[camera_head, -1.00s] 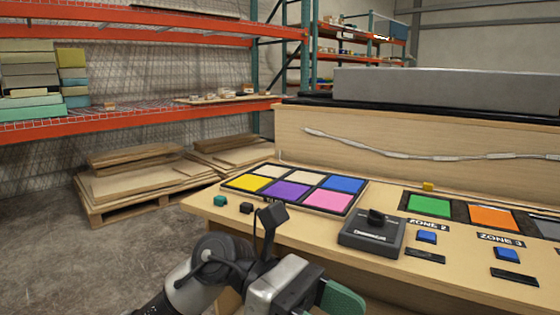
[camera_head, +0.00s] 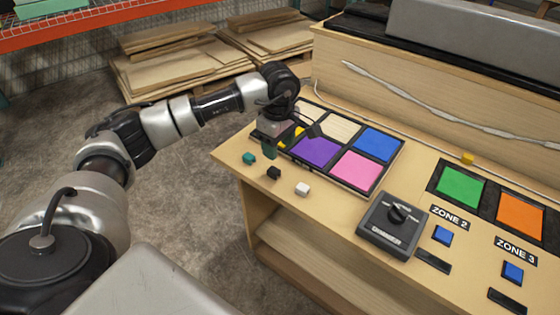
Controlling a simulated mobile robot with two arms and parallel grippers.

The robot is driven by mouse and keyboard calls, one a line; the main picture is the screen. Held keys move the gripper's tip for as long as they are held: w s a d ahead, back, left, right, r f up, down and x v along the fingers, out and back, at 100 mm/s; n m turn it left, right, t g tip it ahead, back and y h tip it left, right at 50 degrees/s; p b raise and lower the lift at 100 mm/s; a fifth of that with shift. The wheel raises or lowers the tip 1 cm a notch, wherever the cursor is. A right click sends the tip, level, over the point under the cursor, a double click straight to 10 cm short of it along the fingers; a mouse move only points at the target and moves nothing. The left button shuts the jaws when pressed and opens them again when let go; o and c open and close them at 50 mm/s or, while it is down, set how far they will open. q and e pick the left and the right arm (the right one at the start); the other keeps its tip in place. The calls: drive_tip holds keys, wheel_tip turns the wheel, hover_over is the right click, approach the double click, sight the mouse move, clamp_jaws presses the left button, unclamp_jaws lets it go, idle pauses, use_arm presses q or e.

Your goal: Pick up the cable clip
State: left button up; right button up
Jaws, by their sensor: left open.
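Small clip-like blocks lie along the console's near left edge: a teal one (camera_head: 249,158), a black one (camera_head: 273,172) and a white one (camera_head: 302,188). A yellow one (camera_head: 467,159) sits farther right, by the green square. I cannot tell which is the cable clip. My left gripper (camera_head: 269,152) points down over the console's left end, close to the teal and black blocks, and hides part of the yellow square. It is open, and nothing shows between its fingers. My right gripper is not in view.
The panel of coloured squares (camera_head: 347,151) lies beside the blocks. A dark box with a knob (camera_head: 393,226) stands to the right, near blue buttons (camera_head: 442,235). A pale cable (camera_head: 440,110) hangs along the raised back. Stacked boards (camera_head: 170,62) lie on the floor behind.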

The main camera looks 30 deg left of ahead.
sight(277, 172)
use_arm(q)
drive_tip(key=f, duration=0.9)
drive_tip(key=shift+s+a, duration=0.1)
drive_tip(key=shift+s, duration=0.1)
drive_tip(key=shift+r, duration=0.1)
drive_tip(key=c, duration=1)
drive_tip(key=shift+r, duration=0.1)
